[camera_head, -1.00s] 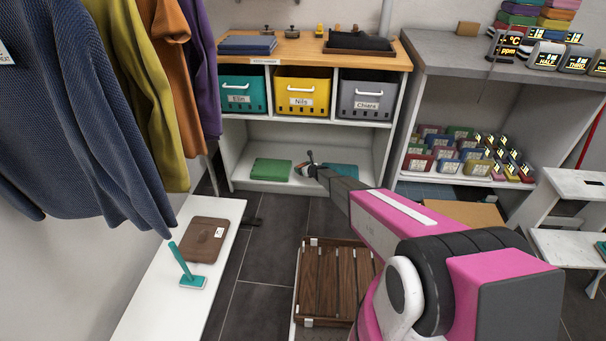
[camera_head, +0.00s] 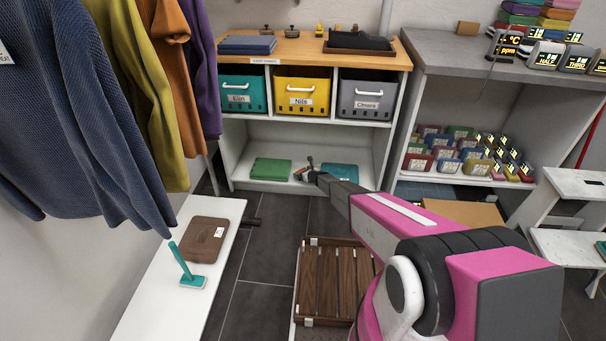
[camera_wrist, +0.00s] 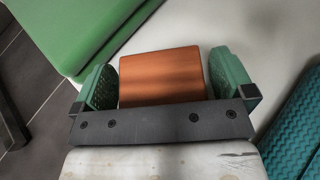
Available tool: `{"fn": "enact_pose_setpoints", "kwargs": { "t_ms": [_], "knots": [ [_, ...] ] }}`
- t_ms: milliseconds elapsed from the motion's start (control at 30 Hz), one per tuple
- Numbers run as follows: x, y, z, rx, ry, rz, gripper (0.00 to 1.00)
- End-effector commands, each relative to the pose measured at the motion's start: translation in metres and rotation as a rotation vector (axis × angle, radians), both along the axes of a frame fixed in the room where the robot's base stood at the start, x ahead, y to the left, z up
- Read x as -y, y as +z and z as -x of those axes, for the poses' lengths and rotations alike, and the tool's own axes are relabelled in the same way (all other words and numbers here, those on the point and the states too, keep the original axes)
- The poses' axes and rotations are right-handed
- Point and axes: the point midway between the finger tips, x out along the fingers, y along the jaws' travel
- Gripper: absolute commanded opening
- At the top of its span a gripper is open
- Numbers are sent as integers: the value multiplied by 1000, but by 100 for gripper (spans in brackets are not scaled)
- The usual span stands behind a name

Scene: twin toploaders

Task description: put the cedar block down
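The cedar block (camera_wrist: 160,75), flat and orange-brown, lies between the two green fingers of my gripper (camera_wrist: 163,78) in the wrist view. In the head view my gripper (camera_head: 304,171) is low at the bottom compartment of the white shelf unit (camera_head: 240,168), between a green folded item and a teal one. The block is small there and hard to make out. I cannot tell whether its underside touches the shelf.
The green item (camera_head: 271,169) is left of my gripper, and it fills the upper left of the wrist view (camera_wrist: 75,30). The teal item (camera_head: 341,172) is to the right. Pale bare shelf lies between them. A slatted wooden crate (camera_head: 322,283) stands on the floor in front.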

Motion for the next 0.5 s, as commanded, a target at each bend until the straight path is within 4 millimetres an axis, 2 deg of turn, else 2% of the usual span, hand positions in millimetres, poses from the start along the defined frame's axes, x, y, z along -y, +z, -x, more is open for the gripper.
{"fn": "enact_pose_setpoints", "kwargs": {
  "t_ms": [233, 500],
  "knots": [
    [0, 5, 0, 0, 0, 0, 100],
    [22, 18, 25, 0, -2, 0, 100]
  ]
}}
